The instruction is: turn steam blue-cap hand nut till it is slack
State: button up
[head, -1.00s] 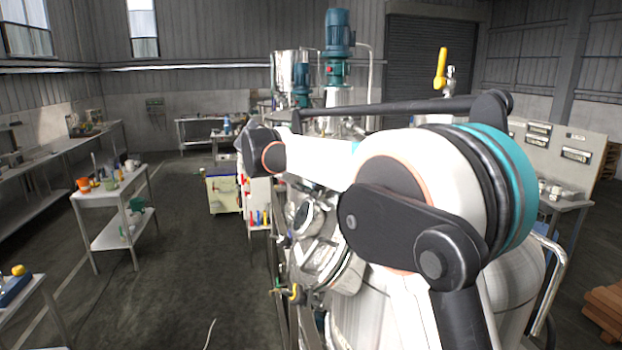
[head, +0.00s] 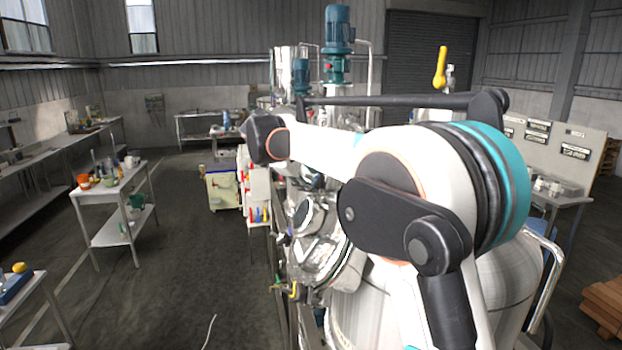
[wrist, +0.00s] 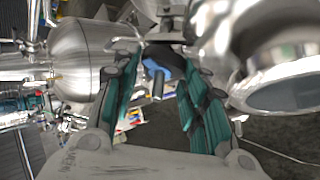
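In the wrist view my gripper (wrist: 157,88) shows its two teal-padded fingers spread apart, with a gap between them. A small blue piece (wrist: 152,67), which may be the blue cap of the hand nut, shows in the gap near the fingertips. A dark rounded part lies beside it and a short grey pin hangs below it. I cannot tell whether either finger touches it. In the head view my own arm covers the area, and neither the gripper nor the blue cap can be made out.
Polished steel vessels (wrist: 82,58) crowd the left of the wrist view. A large round steel flange (wrist: 285,85) is close on the right. In the head view a tank (head: 505,285) stands below my arm. The floor (head: 180,265) at left is open, with a white side table (head: 110,190).

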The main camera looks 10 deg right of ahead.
jog(key=shift+o, duration=1.2)
jog(key=v, duration=1.2)
